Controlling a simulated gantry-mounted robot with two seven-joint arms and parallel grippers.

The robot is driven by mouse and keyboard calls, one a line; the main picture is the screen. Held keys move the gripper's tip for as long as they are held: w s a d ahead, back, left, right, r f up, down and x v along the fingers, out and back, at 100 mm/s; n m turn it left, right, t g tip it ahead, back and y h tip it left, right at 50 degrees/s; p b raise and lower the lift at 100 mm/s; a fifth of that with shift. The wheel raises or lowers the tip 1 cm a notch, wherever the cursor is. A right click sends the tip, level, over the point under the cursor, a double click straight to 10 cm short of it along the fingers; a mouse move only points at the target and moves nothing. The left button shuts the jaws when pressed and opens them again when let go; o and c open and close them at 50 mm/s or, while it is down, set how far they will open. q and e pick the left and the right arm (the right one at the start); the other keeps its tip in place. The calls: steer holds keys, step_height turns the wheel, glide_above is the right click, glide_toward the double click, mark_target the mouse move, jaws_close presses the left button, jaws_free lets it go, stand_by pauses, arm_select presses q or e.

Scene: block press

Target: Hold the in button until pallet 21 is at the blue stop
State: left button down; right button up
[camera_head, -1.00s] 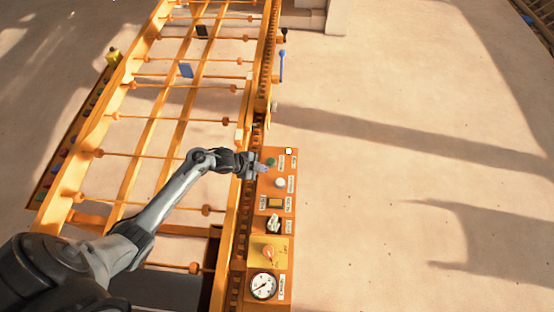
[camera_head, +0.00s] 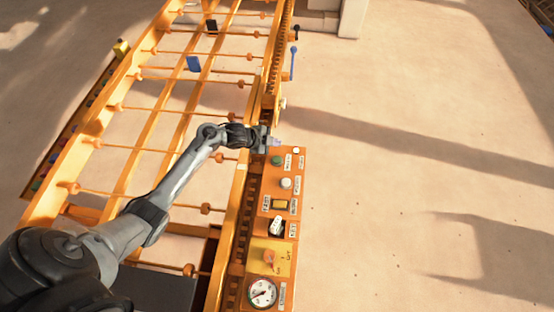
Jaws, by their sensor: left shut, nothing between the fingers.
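The orange control panel (camera_head: 258,230) stands along the right side of the conveyor. It carries a green button (camera_head: 277,160) at its far end and a white button (camera_head: 286,182) nearer. Their labels are too small to read, so I cannot tell which is the in button. My left gripper (camera_head: 272,141) is shut and empty, just beyond the green button and apparently apart from it. A blue plate (camera_head: 194,64) is on the conveyor's far part; I cannot tell whether it is the blue stop. No pallet number is readable. My right gripper is out of view.
A blue-handled lever (camera_head: 294,62) and a black plate (camera_head: 211,25) are farther off. The floor at right is clear.

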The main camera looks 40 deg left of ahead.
arm_select(q)
steer(key=shift+f, duration=0.1)
steer(key=b, duration=0.7)
glide_above(275, 160)
step_height(275, 160, down, 6)
steer(key=shift+d+f, duration=0.1)
steer(key=shift+f, duration=0.1)
steer(key=shift+f+b, duration=0.7)
steer(key=shift+f, duration=0.35)
steer(key=shift+f, duration=0.45)
stand_by(0.7)
